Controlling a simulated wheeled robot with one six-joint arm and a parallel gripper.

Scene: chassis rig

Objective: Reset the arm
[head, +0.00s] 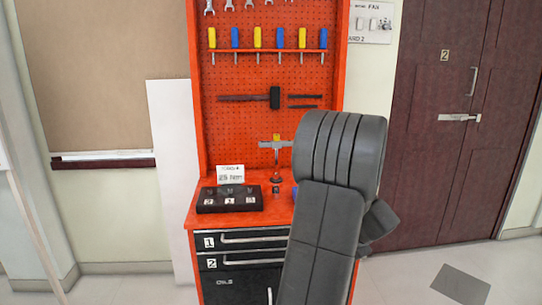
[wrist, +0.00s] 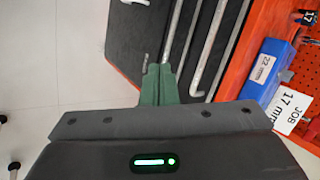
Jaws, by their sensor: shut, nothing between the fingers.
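My gripper (wrist: 157,85) shows in the wrist view. Its two green fingers are pressed together with nothing between them. They are in front of the dark drawer cabinet (wrist: 135,35) and its long metal handles; I cannot tell if they touch anything. In the head view my dark grey arm (head: 325,215) is folded up in front of the right part of the orange workbench (head: 197,218). It hides part of the bench top and drawers, and my gripper is not seen there.
A black numbered holder (head: 230,199) and a small card (head: 230,175) stand on the bench. A blue box (wrist: 267,70) marked 22 mm and a JOB 17 mm card (wrist: 292,108) are at the right. Tools hang on the orange pegboard (head: 230,125). A dark door (head: 440,150) stands right.

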